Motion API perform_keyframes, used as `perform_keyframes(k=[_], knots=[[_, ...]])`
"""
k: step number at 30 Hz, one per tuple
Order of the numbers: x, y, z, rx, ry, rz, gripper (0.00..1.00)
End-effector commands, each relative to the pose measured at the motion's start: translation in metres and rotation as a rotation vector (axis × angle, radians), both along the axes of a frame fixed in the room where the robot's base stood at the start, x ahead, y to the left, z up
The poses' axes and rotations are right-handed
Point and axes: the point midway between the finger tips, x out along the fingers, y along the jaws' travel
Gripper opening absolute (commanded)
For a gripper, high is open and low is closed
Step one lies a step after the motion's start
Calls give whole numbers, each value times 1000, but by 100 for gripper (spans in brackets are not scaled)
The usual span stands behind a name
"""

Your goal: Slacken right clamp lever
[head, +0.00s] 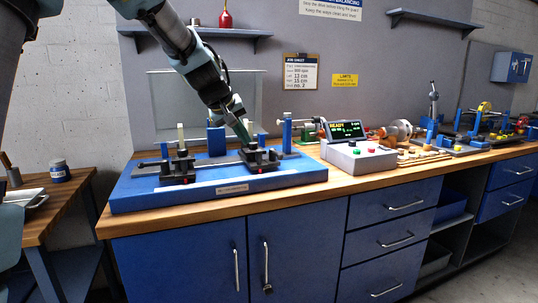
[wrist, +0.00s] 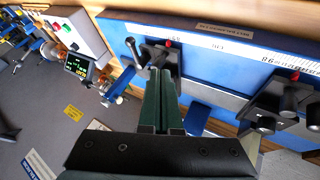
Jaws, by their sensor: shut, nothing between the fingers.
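The blue balancing stand (head: 215,192) sits on the bench with two dark clamp blocks on it. The right clamp (head: 262,158) is under my gripper (head: 246,138); it also shows in the wrist view (wrist: 163,56). Its lever (wrist: 132,46), a dark bar with a rounded end, stands up beside my fingers in the wrist view. My gripper (wrist: 158,73) is shut and empty, its green fingertips close over the clamp; I cannot tell whether they touch it. The left clamp (head: 180,168) stands apart, with its own lever (wrist: 291,94) seen in the wrist view.
A control box (head: 358,158) with a lit READY display (head: 345,129) stands right of the stand. A clear panel (head: 165,100) rises behind the stand. A blue post (head: 287,132) stands at the stand's back right. The wooden bench edge (head: 250,203) in front is clear.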

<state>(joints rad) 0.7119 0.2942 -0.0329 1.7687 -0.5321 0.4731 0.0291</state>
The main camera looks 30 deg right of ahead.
Motion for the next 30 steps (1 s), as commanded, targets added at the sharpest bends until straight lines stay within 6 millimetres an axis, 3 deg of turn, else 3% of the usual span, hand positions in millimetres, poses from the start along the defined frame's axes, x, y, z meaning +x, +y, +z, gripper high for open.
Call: perform_keyframes(k=[8,23,24,30], knots=[[3,-5,-7,3,1,0,0],[29,-59,-80,4,3,0,0],[25,-68,-72,1,0,-4,0],[20,-89,-69,2,-1,-2,0]])
